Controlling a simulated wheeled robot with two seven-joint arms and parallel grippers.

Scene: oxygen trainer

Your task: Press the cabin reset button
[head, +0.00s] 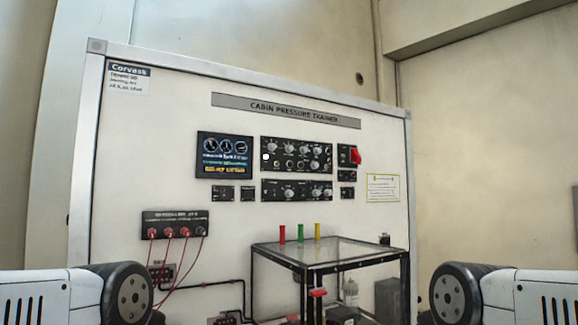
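An upright white trainer panel (160,110) headed "Cabin Pressure Trainer" stands in front of me in the head view. A red switch or guard (356,156) is on a small module to the right. The small lettering is unreadable, so I cannot tell which control is the cabin reset button. Neither gripper shows; only parts of my arms appear at the lower left and right.
A dark-framed clear box (330,252) stands before the panel's lower right, with red, green and yellow upright pieces at its top. A lit display (224,155) is left of the controls. Red cables hang from a jack module (175,220). The upper panel front looks unobstructed.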

